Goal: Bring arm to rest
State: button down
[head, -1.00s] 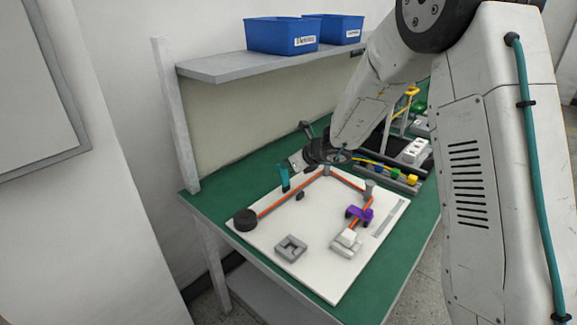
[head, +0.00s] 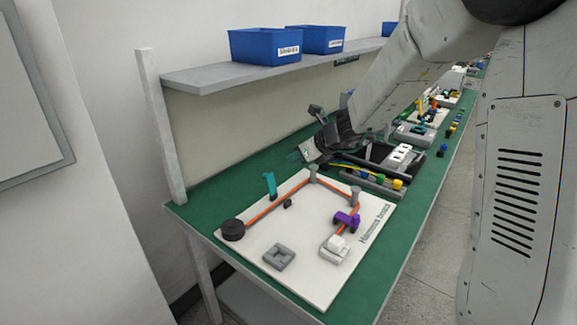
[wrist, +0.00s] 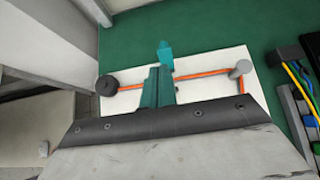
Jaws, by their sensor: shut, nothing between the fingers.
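My gripper (head: 296,156) is at the end of my arm, raised above the back edge of the white board (head: 300,215) in the head view. In the wrist view its teal fingers (wrist: 157,88) are together with nothing between them. The board lies on the green bench with an orange cable (head: 262,208) running round a black round part (head: 232,230) and grey posts (head: 355,195). A teal upright piece (head: 270,186) stands at its back left, apart from the fingers. A purple clip (head: 346,220) sits on the cable at the right.
A grey square block (head: 279,256) and a white connector (head: 335,246) are on the board. A dark tray with coloured wires (head: 372,172) lies right of my gripper. Blue bins (head: 265,45) stand on the shelf (head: 210,76) above. The air over the board's front is clear.

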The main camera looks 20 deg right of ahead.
jog(key=s+a+r+n+g, duration=0.15)
jog(key=s+n+g, duration=0.25)
jog(key=s+n, duration=0.55)
jog(key=s+a+r+n+g, duration=0.1)
jog(key=s+a+n+g, duration=0.15)
jog(key=s+n, duration=0.75)
jog(key=s+d+r+n+h, duration=0.1)
jog(key=s+d+n+h, duration=0.1)
jog(key=s, duration=0.5)
jog(key=s+d+r+n+h, duration=0.2)
jog(key=s+d+n, duration=0.1)
jog(key=s, duration=0.4)
jog(key=s+d+r+n+h, duration=0.2)
jog(key=s+d+n, duration=0.1)
jog(key=s, duration=0.4)
jog(key=shift+s+d+r+n, duration=0.25)
jog(key=shift+s+d+n, duration=0.1)
jog(key=shift+n, duration=0.3)
jog(key=shift+g, duration=0.25)
